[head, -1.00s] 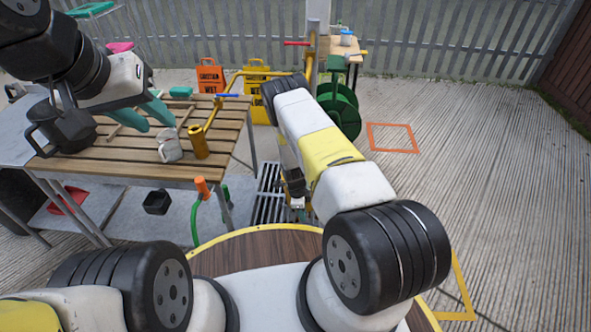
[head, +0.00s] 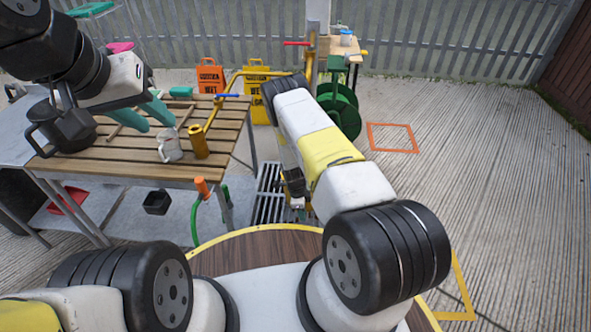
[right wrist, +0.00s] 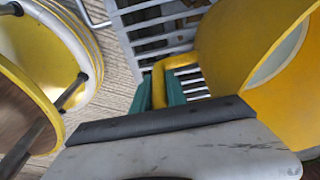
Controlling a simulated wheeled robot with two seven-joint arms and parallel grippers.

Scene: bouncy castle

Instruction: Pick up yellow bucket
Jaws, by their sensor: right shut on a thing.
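The yellow bucket (right wrist: 228,45) fills the right side of the right wrist view, tilted in the picture, with its pale inside partly showing. Its thick yellow handle (right wrist: 182,60) runs between the green fingers of my right gripper (right wrist: 160,90), which is shut on it. In the head view my right arm hides the bucket, and the right fingertips cannot be made out there. My left gripper (head: 143,117) is open and empty, its green fingers apart above the slatted wooden table.
The wooden table (head: 120,168) holds a dark watering can (head: 68,128), a white mug (head: 170,147) and a yellow pipe with a tap. A metal grate (head: 268,200) lies under the right gripper.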

